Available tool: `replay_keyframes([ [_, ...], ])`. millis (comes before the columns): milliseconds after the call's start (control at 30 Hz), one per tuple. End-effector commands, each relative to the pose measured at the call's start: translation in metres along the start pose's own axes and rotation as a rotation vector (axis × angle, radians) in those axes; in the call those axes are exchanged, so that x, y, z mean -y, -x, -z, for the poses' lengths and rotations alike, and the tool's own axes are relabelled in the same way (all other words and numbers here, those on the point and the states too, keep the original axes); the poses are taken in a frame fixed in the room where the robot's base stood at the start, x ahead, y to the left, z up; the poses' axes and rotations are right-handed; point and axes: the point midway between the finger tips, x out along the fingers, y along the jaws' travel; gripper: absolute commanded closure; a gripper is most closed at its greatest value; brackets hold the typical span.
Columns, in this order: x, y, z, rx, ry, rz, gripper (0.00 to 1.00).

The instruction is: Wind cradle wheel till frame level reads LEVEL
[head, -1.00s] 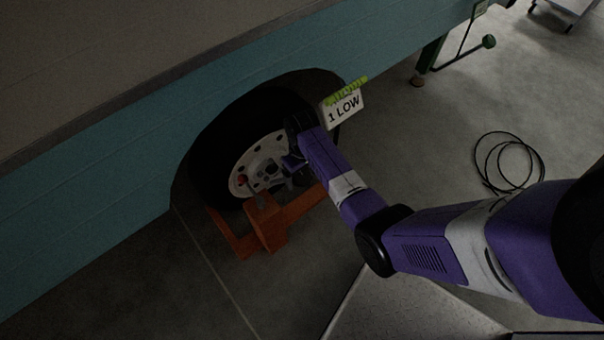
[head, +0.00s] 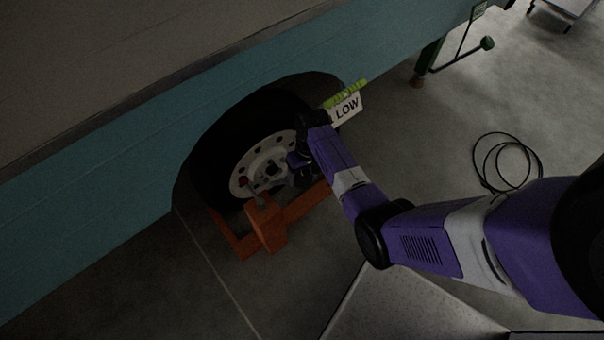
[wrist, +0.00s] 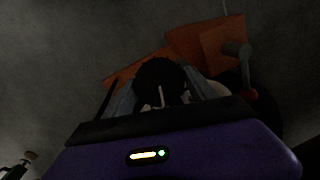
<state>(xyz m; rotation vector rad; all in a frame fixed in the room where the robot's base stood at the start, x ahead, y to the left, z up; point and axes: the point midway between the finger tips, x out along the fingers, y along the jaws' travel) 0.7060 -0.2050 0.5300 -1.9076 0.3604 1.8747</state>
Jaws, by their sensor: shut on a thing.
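The orange cradle (head: 262,222) stands on the floor under the camper's tyre. My gripper (head: 282,184) is low in front of the white rim, by the cradle. In the wrist view my gripper (wrist: 160,92) is shut on a dark round part with a pale line, which I take as the cradle wheel (wrist: 158,72). The wheel is hidden behind my gripper in the head view.
The tyre (head: 212,165) sits in the wheel arch of the teal camper side (head: 110,175). A green stand leg (head: 432,58) is at the upper right. A black cable coil (head: 508,160) lies on the floor at the right.

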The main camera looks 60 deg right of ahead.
Motion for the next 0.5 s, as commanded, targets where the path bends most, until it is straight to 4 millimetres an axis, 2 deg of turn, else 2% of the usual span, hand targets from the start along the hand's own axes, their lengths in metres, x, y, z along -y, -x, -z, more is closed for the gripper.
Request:
replay_keyframes([
  [500, -0.0032, 0.0013, -0.0007, 0.0, -0.428, 0.247, 0.75],
])
